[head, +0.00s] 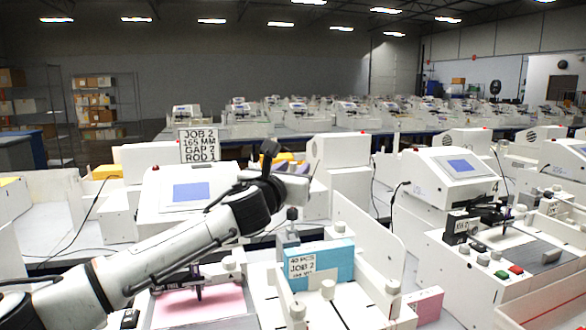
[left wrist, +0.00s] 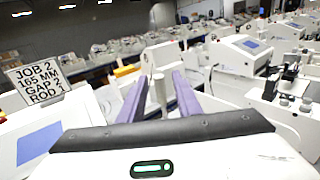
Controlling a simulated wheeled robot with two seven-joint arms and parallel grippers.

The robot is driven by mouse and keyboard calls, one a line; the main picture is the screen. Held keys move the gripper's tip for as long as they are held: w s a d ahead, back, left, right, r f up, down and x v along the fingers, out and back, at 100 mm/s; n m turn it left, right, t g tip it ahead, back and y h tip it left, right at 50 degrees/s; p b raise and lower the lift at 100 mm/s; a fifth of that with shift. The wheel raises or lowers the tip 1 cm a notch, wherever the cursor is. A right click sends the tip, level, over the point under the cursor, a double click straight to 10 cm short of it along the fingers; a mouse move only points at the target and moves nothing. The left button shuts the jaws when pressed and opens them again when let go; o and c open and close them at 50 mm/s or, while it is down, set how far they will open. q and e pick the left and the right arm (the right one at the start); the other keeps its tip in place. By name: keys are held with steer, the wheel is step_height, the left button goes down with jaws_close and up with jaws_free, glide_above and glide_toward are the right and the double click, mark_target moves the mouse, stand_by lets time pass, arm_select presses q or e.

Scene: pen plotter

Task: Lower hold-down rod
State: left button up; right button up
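My left gripper (left wrist: 160,78) shows two purple fingers spread apart in the left wrist view, with nothing held between them. A purple pen holder (head: 198,283) stands over a pink sheet (head: 215,303). My right gripper is not in view.
A sign (head: 199,145) reads JOB 2, 165 MM, GAP 2, ROD 1. The near machine has a screen (head: 192,191) and a white feeder with upright side walls (head: 367,238). Another plotter (head: 455,172) stands to the right. Pink cards (head: 426,304) lie beside the feeder.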

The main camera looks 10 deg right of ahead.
arm_select(q)
steer(key=shift+c, duration=0.4)
jaws_close()
steer(key=shift+s+d+f+b, duration=0.1)
steer(key=shift+f+b, duration=0.15)
steer(key=shift+b, duration=0.3)
steer(key=s+d+f+m+t+h+b, duration=0.1)
steer(key=s+f+m+t+h+b, duration=0.2)
steer(key=s+b, duration=0.5)
steer(key=m+t+h+b, duration=0.1)
steer(key=m+b, duration=0.1)
steer(key=b, duration=0.7)
steer(key=shift+s+d, duration=0.15)
steer(key=shift+d, duration=0.15)
